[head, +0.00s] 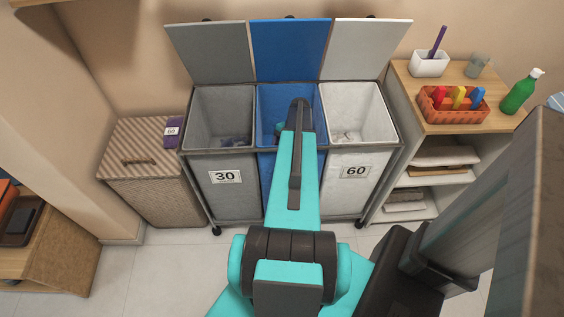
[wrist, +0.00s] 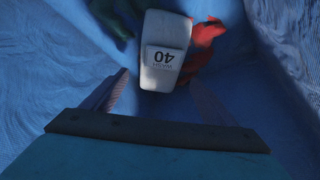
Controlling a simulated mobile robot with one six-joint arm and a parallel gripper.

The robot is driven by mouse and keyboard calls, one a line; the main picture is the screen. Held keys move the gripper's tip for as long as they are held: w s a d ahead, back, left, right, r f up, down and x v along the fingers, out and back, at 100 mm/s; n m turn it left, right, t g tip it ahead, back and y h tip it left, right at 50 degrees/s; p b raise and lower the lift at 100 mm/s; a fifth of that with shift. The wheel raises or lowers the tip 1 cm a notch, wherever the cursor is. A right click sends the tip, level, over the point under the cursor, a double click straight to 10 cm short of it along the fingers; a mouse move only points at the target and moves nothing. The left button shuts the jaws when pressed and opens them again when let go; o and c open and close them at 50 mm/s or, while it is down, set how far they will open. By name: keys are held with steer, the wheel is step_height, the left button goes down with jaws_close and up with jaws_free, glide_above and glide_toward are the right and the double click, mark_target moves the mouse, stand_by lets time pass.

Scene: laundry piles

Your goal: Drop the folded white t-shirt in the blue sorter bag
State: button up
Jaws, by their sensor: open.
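The blue sorter bag (head: 266,98) is the middle of three bags, with its blue lid (head: 290,50) raised. My arm reaches over it, and the gripper end is hidden in the head view. In the wrist view my gripper (wrist: 160,98) is open and points down into the blue bag (wrist: 50,85). A folded white item, seemingly the t-shirt (wrist: 172,30), lies beyond the fingertips, with a label reading 40. It rests beside or on a red cloth (wrist: 207,38) and a dark green cloth (wrist: 112,17). I cannot tell whether a finger touches it.
A grey bag (head: 223,168) labelled 30 stands left, and a white bag (head: 358,160) labelled 60 right; both are open. A wicker hamper (head: 150,185) with a purple item (head: 173,132) is farther left. A shelf (head: 455,120) stands at the right.

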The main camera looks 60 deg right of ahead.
steer(key=v, duration=1)
steer(key=shift+r+b, duration=0.3)
steer(key=shift+b, duration=0.15)
steer(key=shift+d, duration=0.15)
